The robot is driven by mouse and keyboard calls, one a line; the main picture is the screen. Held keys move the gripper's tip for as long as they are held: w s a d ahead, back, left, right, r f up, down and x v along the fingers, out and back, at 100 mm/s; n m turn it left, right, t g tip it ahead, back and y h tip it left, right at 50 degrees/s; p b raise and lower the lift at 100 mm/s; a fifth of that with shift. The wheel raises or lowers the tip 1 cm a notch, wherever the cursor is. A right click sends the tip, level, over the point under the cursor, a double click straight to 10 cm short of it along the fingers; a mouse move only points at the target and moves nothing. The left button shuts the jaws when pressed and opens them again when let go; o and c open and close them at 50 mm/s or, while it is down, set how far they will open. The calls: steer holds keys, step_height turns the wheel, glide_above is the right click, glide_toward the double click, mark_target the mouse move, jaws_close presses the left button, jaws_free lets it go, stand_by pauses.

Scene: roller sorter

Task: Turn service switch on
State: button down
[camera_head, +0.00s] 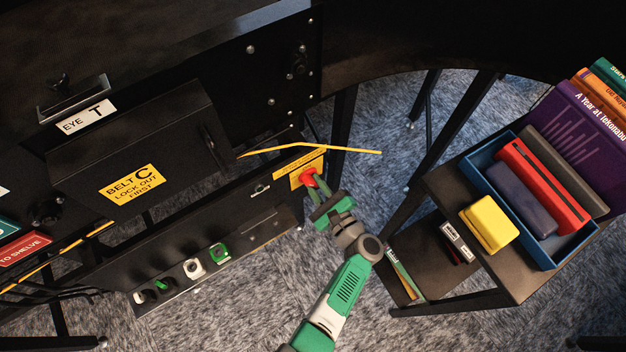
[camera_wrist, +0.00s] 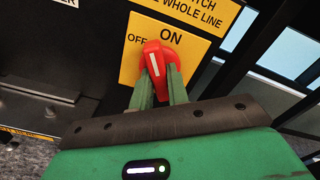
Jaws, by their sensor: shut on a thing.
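The service switch is a red rotary knob (camera_head: 308,177) on a yellow plate (camera_head: 296,174) at the right end of the black machine panel. In the wrist view the red knob (camera_wrist: 156,66) carries a white line that points up and slightly left, between the words OFF and ON on the yellow plate (camera_wrist: 186,48). My gripper (camera_head: 315,187) reaches the knob from the lower right. In the wrist view my gripper (camera_wrist: 159,84) has its two green fingers on either side of the knob, shut on it. The knob's lower part is partly hidden by the fingers.
Several small controls, including a green-framed one (camera_head: 220,253), line the panel's lower left. A thin orange strip (camera_head: 345,149) juts out above the switch. At right stands a shelf unit with a blue tray (camera_head: 548,257), a yellow box (camera_head: 488,222) and books.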

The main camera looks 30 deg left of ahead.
steer(key=m, duration=0.1)
steer(key=m+p, duration=0.1)
steer(key=m, duration=0.2)
steer(key=shift+s+a+f+m, duration=0.15)
steer(key=shift+a+f+m, duration=0.05)
steer(key=shift+a+m, duration=0.1)
steer(key=m+p, duration=0.1)
steer(key=m, duration=0.2)
steer(key=shift+d+f, duration=0.1)
steer(key=shift+f, duration=0.05)
steer(key=c, duration=1.5)
jaws_free()
steer(key=shift+o, duration=0.9)
steer(key=shift+w, duration=0.3)
steer(key=shift+r, duration=0.25)
